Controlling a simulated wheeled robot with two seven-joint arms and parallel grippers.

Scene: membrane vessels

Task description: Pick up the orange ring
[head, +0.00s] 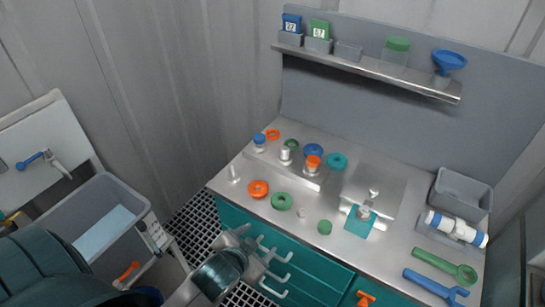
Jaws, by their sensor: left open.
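An orange ring (258,188) lies flat on the grey worktop (225,183), near its front left edge. A green ring (281,201) lies just to its right. My left gripper (251,249) is open and empty, in front of the teal drawers and nearer the camera than the ring, apart from it. Another orange piece (272,134) lies farther back, and an orange-topped fitting (313,163) stands on a metal block. My right gripper is out of view.
A teal ring (337,160) and blue ring (313,150) are farther back. A small upright peg (234,174) stands left of the orange ring. A metal fixture (376,185) and grey bin (462,194) are to the right. A shelf (370,67) hangs behind.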

